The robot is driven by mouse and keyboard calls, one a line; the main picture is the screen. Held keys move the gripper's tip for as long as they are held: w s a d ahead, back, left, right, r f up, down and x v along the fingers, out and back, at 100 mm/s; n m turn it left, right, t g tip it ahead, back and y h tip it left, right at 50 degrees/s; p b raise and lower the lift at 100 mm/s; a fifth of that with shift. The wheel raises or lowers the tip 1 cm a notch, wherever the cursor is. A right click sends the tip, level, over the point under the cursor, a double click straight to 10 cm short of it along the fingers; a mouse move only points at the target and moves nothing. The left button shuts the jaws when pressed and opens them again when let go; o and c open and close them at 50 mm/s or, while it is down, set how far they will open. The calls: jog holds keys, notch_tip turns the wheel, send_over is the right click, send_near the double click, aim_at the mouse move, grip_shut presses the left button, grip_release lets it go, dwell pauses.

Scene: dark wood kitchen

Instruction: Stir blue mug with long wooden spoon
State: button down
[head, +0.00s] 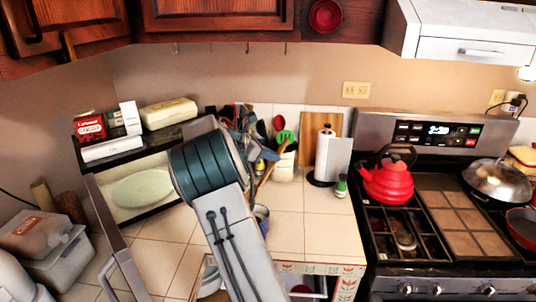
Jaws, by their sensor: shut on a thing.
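A blue mug (261,213) stands on the tiled counter, partly hidden behind my arm. A long wooden spoon (266,180) slants above it, its lower end near or over the mug's mouth; I cannot tell whether it is inside. My gripper (259,156) is mostly hidden behind my own arm, at the spoon's upper part, and is shut on the spoon. The mug's left side and the fingertips are hard to see.
A utensil crock (284,164) stands behind the mug, near a paper towel roll (325,154) and a green-capped bottle (341,186). A red kettle (389,182) sits on the stove. Counter right of the mug is clear.

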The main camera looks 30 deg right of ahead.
aim_at(269, 166)
notch_tip(269, 166, down, 4)
jog(key=b, duration=0.3)
jog(key=shift+f+b, duration=0.15)
jog(key=shift+b, duration=0.2)
notch_tip(269, 166, down, 6)
jog(key=b, duration=0.2)
jog(key=shift+d, duration=0.1)
